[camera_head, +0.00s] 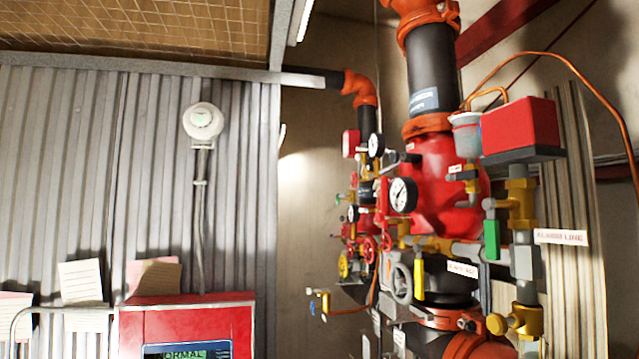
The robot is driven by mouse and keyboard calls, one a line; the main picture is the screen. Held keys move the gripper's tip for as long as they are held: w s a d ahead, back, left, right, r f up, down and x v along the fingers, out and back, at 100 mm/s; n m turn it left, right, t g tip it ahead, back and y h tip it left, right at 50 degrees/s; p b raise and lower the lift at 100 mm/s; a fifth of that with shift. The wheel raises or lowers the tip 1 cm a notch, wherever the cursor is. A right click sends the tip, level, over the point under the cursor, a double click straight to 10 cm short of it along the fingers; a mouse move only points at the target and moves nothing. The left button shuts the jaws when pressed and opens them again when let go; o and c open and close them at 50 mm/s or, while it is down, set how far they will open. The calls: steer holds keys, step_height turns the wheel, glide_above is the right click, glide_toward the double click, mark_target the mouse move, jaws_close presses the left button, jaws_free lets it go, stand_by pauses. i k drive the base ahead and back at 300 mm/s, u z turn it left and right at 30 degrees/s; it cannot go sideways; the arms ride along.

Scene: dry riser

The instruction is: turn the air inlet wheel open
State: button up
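Several small handwheels show on the riser valve trim right of centre. The wheels' open or shut state cannot be told. My gripper is not in view.
A large red valve body (438,180) with a gauge (403,195) stands at right. A red box (521,126), green lever (492,240) and yellow lever (418,280) crowd the piping. A red panel (185,318) reading NORMAL stands lower left.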

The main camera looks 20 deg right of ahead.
mark_target(353, 181)
steer(key=u, duration=0.9)
steer(key=i, duration=1.25)
steer(key=z, duration=0.45)
